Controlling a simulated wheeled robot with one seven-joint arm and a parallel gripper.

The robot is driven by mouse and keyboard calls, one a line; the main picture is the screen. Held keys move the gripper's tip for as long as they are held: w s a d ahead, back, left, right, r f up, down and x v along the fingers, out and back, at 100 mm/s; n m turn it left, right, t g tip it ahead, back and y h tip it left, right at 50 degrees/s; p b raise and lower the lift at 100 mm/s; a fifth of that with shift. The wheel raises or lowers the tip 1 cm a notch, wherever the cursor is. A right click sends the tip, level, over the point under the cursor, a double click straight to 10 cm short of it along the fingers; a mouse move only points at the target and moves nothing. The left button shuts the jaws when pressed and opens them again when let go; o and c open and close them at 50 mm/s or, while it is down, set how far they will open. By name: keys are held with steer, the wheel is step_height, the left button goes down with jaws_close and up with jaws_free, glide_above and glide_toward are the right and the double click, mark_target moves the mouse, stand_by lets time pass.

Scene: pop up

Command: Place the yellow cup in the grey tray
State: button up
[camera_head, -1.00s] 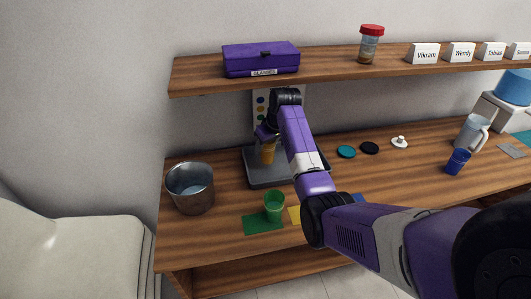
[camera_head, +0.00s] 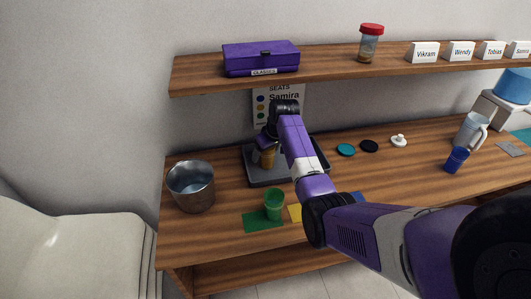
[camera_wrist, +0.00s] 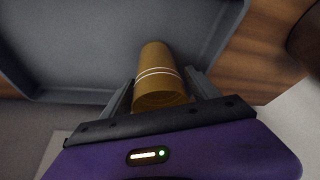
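The yellow cup (camera_head: 267,159), with two pale stripes, is between the fingers of my gripper (camera_head: 266,146). In the wrist view, the cup (camera_wrist: 160,75) has a fingertip against each side, and my gripper (camera_wrist: 159,80) looks shut on it. The grey tray (camera_head: 265,179) lies on the wooden counter, and the cup is over its left part. The tray's floor and rim (camera_wrist: 75,45) show beside the cup in the wrist view. I cannot tell whether the cup's base touches the tray floor. My arm hides part of the tray's right side.
A green cup (camera_head: 274,204) stands on a green mat (camera_head: 259,222), beside a partly hidden yellow mat (camera_head: 295,214). A metal bucket (camera_head: 191,188) is left of the tray. A blue cup (camera_head: 456,160) and jug (camera_head: 473,130) are right. A shelf (camera_head: 330,66) hangs above.

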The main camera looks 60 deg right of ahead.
steer(key=shift+s+r, duration=0.1)
steer(key=shift+r, duration=0.4)
steer(key=v, duration=0.2)
steer(key=shift+s+a+r, duration=0.1)
steer(key=shift+s+r, duration=0.05)
steer(key=shift+r, duration=0.1)
steer(key=s+a, duration=0.1)
steer(key=s, duration=0.2)
steer(key=s+a+b, duration=0.1)
steer(key=s+a, duration=0.1)
steer(key=s, duration=0.2)
steer(key=s+a, duration=0.2)
steer(key=s, duration=0.1)
steer(key=shift+s+a+f+b, duration=0.1)
steer(key=shift+s+a+b, duration=0.15)
steer(key=shift+s+b, duration=0.05)
